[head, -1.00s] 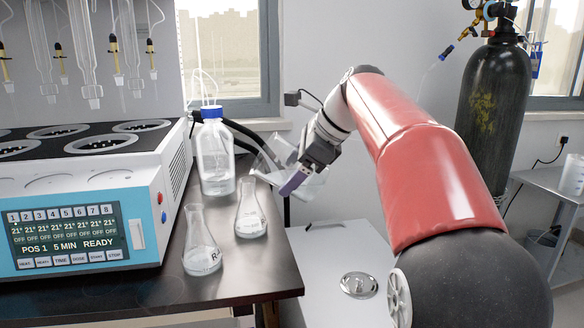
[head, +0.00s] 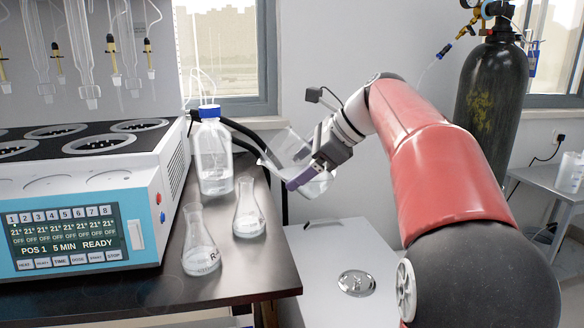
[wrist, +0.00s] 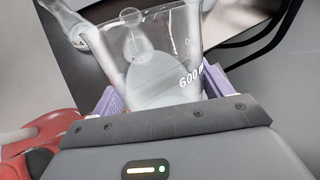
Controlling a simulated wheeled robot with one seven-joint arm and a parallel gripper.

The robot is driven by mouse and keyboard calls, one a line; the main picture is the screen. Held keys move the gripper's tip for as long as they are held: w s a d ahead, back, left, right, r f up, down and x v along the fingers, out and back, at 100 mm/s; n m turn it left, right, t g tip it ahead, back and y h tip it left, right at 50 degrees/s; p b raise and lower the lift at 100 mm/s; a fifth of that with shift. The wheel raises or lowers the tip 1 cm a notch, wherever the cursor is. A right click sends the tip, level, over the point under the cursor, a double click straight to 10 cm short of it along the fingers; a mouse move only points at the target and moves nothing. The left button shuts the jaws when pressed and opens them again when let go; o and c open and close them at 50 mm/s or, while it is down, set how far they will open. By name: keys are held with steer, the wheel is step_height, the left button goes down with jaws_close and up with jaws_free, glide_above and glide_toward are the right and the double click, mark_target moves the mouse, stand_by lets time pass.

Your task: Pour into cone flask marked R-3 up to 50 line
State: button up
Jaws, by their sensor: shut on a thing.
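My gripper (head: 296,180) is shut on a clear glass beaker (head: 287,147), right of the bench edge. The beaker leans left, its mouth toward the upper left. In the wrist view the beaker (wrist: 186,48) sits between my purple fingers (wrist: 158,90), with a "600" mark and pale liquid inside. A cone flask with a label starting "R-" (head: 200,247) stands upright at the bench front; the rest of its label is unreadable. A second cone flask (head: 249,212) stands behind it to the right. Both hold some clear liquid at the bottom. The beaker is apart from both flasks.
A blue-capped bottle (head: 213,160) with tubing stands behind the flasks. A distiller unit (head: 80,215) fills the bench's left side. The dark bench (head: 245,270) is clear at its front right. A white cabinet (head: 345,255) stands lower right; a gas cylinder (head: 492,100) is behind.

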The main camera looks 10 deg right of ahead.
steer(key=shift+s+d+r, duration=0.1)
steer(key=shift+d+r, duration=0.8)
steer(key=shift+d, duration=0.05)
step_height(320, 180, down, 2)
steer(key=shift+a+f+m+y+b, duration=0.15)
steer(key=shift+m+y+b, duration=0.15)
steer(key=shift+y+b, duration=0.7)
steer(key=shift+a+f+t+y, duration=0.1)
steer(key=shift+t+y, duration=0.2)
steer(key=shift+y, duration=0.1)
steer(key=shift+a, duration=0.1)
